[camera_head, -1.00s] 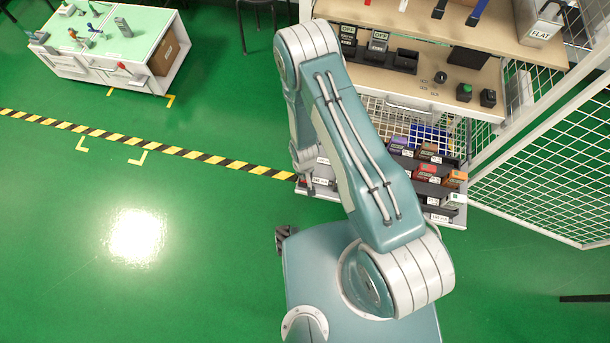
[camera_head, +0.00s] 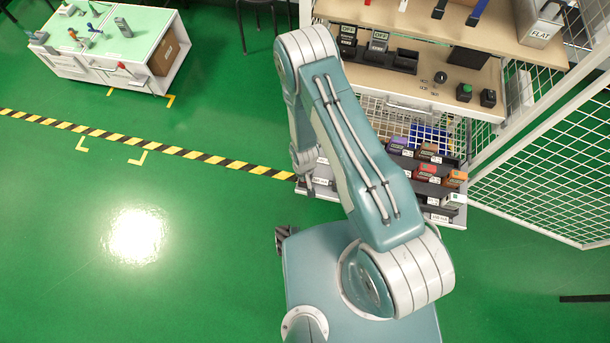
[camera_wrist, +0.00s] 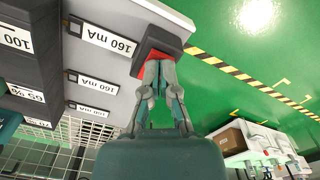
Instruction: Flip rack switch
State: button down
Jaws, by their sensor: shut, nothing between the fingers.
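A dark switch housing (camera_wrist: 165,36) with a red part (camera_wrist: 181,59) sits at the end of the grey rack shelf (camera_wrist: 120,18) in the wrist view, beside a "160 mA" label. My gripper (camera_wrist: 155,66) is shut and empty, with its fingertips at the red part. They overlap it in the picture; I cannot tell whether they touch. In the head view my gripper (camera_head: 309,187) is at the left end of the rack's low shelf (camera_head: 438,220). The switch there is too small and covered to make out, and its position is unclear.
Several coloured testers (camera_head: 429,170) stand on the low shelf to the right. A wooden worktop (camera_head: 430,92) lies above, with a wire mesh fence (camera_head: 555,160) at the right. Open green floor (camera_head: 90,220) is at the left, beyond it a white bench (camera_head: 120,75).

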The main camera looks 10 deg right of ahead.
jog(key=shift+f, duration=0.3)
jog(key=shift+r, duration=3.55)
